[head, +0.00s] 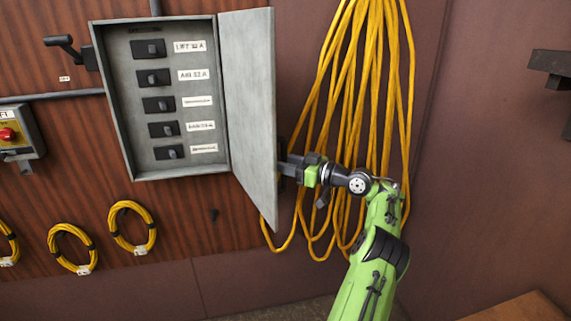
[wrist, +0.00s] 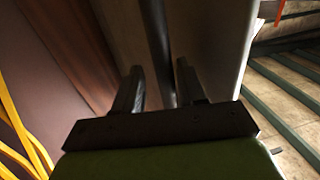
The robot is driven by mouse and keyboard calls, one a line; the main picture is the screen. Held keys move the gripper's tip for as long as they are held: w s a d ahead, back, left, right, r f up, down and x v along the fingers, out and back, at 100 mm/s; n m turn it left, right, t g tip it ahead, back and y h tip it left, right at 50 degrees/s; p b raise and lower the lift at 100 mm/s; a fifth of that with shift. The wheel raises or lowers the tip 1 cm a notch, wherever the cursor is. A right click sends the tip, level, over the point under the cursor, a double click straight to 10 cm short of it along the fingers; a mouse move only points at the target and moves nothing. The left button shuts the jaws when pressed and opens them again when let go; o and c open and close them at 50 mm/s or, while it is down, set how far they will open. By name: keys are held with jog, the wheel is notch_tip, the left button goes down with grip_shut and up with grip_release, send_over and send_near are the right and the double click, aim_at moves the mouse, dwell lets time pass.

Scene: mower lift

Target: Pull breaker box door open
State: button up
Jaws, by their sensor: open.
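The grey breaker box (head: 165,170) hangs on the wood-panelled wall in the head view. Its door (head: 248,100) stands swung out to the right, and the switches inside show. My gripper (head: 284,167) is at the outer face of the door, near its free edge, with its tips partly hidden there. In the wrist view my gripper (wrist: 160,75) has its two dark fingers apart. A dark upright bar (wrist: 157,40), perhaps the door handle, shows between and beyond them, beside the pale door (wrist: 215,45). I cannot tell whether the fingers touch it.
Long yellow cables (head: 375,80) hang on the wall behind my gripper. Coiled yellow cables (head: 132,226) hang below the box. A control box with a red button (head: 8,134) is at the far left. A dark bracket (head: 550,62) juts in at the right.

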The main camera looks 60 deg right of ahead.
jog(key=s+d+p, duration=0.1)
jog(key=s+p, duration=0.2)
jog(key=s, duration=1.2)
jog(key=shift+s+d, duration=0.25)
jog(key=shift+s, duration=0.1)
